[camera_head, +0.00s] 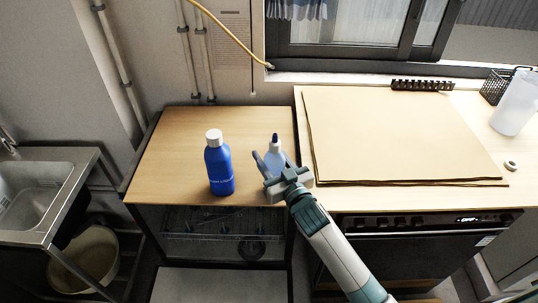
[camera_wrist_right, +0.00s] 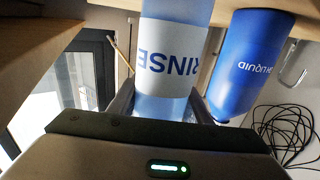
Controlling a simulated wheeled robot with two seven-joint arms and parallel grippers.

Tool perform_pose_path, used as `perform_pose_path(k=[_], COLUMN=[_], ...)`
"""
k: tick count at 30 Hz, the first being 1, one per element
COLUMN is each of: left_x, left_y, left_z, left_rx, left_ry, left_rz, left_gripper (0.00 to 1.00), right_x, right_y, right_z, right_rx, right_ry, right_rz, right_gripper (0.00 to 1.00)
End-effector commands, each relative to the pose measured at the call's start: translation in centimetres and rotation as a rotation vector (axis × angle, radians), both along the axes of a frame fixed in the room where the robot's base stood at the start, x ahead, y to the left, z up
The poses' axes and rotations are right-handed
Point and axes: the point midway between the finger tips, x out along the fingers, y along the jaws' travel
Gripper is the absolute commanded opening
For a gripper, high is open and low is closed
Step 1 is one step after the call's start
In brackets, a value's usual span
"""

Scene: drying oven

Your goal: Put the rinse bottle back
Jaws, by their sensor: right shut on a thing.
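The rinse bottle (camera_head: 275,157) is light blue with a dark nozzle cap. In the wrist view its "RINSE" label (camera_wrist_right: 172,62) shows upside down. My right gripper (camera_head: 276,178) is shut around the bottle's body, with one finger on each side. The bottle is upright over the front right part of the wooden cabinet top (camera_head: 170,140). The gripper hides its base, so I cannot tell whether it touches the top. My left gripper is not in view.
A dark blue bottle with a white cap (camera_head: 219,165) stands just left of the rinse bottle; it also shows in the wrist view (camera_wrist_right: 248,65). Brown sheets (camera_head: 400,135) cover the counter at right. A sink (camera_head: 35,190) is far left. The cabinet top's back is clear.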

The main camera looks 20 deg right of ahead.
Motion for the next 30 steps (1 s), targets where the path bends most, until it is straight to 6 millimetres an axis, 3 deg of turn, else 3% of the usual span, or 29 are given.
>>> perform_pose_path(k=[1,3,17,23,30], left_x=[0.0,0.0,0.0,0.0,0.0], left_y=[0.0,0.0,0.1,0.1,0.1], left_z=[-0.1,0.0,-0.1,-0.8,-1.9], left_rx=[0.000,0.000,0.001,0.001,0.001], left_ry=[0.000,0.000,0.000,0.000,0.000], left_rz=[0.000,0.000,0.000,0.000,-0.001], left_gripper=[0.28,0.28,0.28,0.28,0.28], right_x=[0.0,0.0,-0.4,-2.5,-6.7], right_y=[0.0,0.0,-0.1,-0.5,-1.2], right_z=[-0.1,-0.1,0.0,-0.1,-0.2], right_rx=[0.000,0.000,0.000,0.000,0.000], right_ry=[0.000,0.001,0.001,0.001,0.001], right_rz=[0.000,0.000,0.000,0.000,0.000], right_gripper=[0.49,0.63,0.63,0.63,0.63])
